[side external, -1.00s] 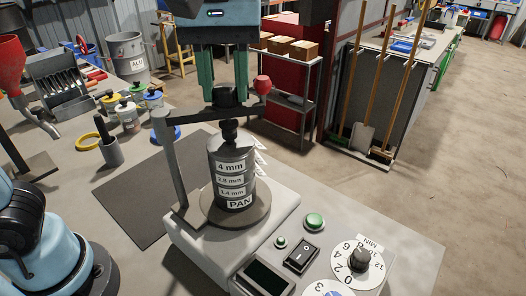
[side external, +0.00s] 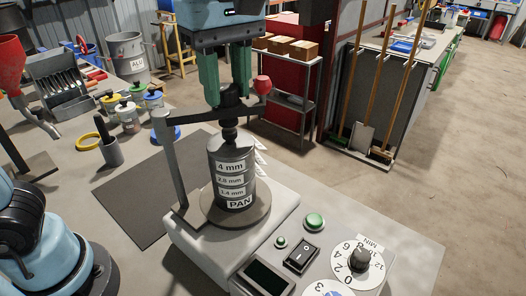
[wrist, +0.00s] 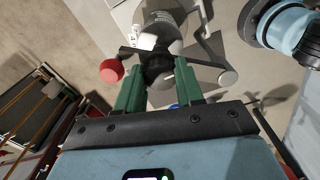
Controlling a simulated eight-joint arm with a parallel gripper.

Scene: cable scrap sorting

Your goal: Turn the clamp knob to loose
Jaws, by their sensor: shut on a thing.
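The black clamp knob (side external: 231,95) sits on top of the clamp arm (side external: 190,121), above the sieve stack (side external: 232,178) labelled 4 mm down to PAN. My gripper (side external: 228,98) comes down from above with its green fingers on either side of the knob, shut on it. In the wrist view the knob (wrist: 157,68) lies between the two green fingertips (wrist: 158,84). A red ball (side external: 262,85) is at the right end of the clamp, and it also shows at the left in the wrist view (wrist: 111,70).
The shaker base (side external: 190,244) carries a green button (side external: 314,221), a black rocker switch (side external: 301,257) and a numbered dial (side external: 358,262). Paint-like jars (side external: 127,115) and a cup (side external: 111,152) stand on the bench at left. A dark mat (side external: 135,200) lies bare beside the base.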

